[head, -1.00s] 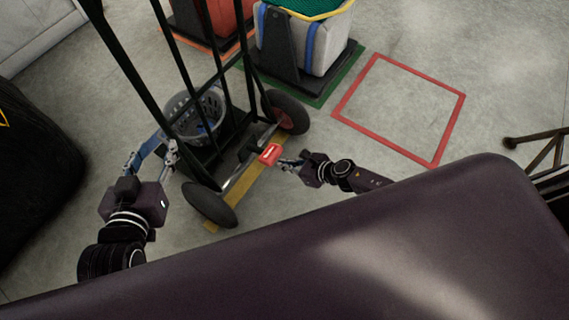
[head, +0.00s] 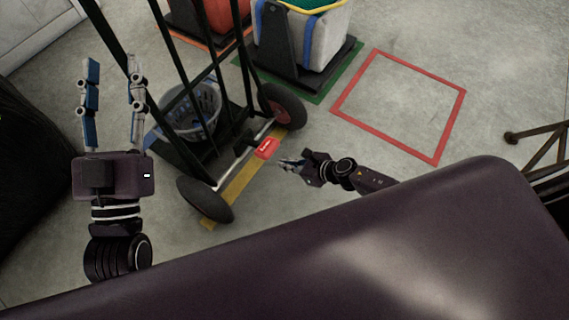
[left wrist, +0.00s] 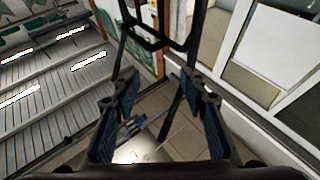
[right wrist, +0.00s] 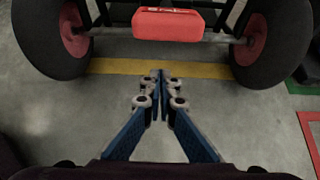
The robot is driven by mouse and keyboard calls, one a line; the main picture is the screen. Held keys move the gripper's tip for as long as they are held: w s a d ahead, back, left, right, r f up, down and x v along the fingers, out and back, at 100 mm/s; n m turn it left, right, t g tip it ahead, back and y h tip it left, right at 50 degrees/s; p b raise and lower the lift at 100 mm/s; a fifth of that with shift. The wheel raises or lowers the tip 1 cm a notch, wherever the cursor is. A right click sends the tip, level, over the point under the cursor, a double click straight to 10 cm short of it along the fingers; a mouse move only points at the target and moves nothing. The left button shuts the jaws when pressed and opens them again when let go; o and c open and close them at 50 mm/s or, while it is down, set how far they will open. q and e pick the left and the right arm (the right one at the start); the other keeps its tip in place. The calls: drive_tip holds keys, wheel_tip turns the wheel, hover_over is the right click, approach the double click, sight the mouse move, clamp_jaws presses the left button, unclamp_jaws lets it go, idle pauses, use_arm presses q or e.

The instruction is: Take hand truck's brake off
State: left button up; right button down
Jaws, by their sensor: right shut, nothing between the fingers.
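The hand truck (head: 196,157) stands upright on two black wheels in the middle of the head view. Its red brake pedal (head: 266,148) sits low at the axle, between the wheels; the pedal also shows at the top of the right wrist view (right wrist: 167,25). My right gripper (head: 281,161) is shut and empty, just in front of the pedal and apart from it. My left gripper (head: 112,70) is open and empty, left of the truck's frame. In the left wrist view the dark frame bars (left wrist: 160,40) lie beyond the left fingers.
A blue-grey basket (head: 190,110) stands on the truck's far side. A yellow floor stripe (head: 238,190) runs under the axle. A weighted crate (head: 318,45) stands behind on a green-marked spot. An empty red floor square (head: 400,148) lies to the right.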

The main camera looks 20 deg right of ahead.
use_arm(q)
wheel_tip(320, 180, down, 16)
drive_tip(key=a+g+y+p, duration=0.2)
drive_tip(key=g+y+p, duration=0.1)
drive_tip(key=g, duration=0.5)
drive_tip(key=shift+s, duration=0.15)
use_arm(e)
drive_tip(key=v, duration=0.9)
drive_tip(key=shift+s+d+r, duration=0.2)
drive_tip(key=shift+s, duration=0.05)
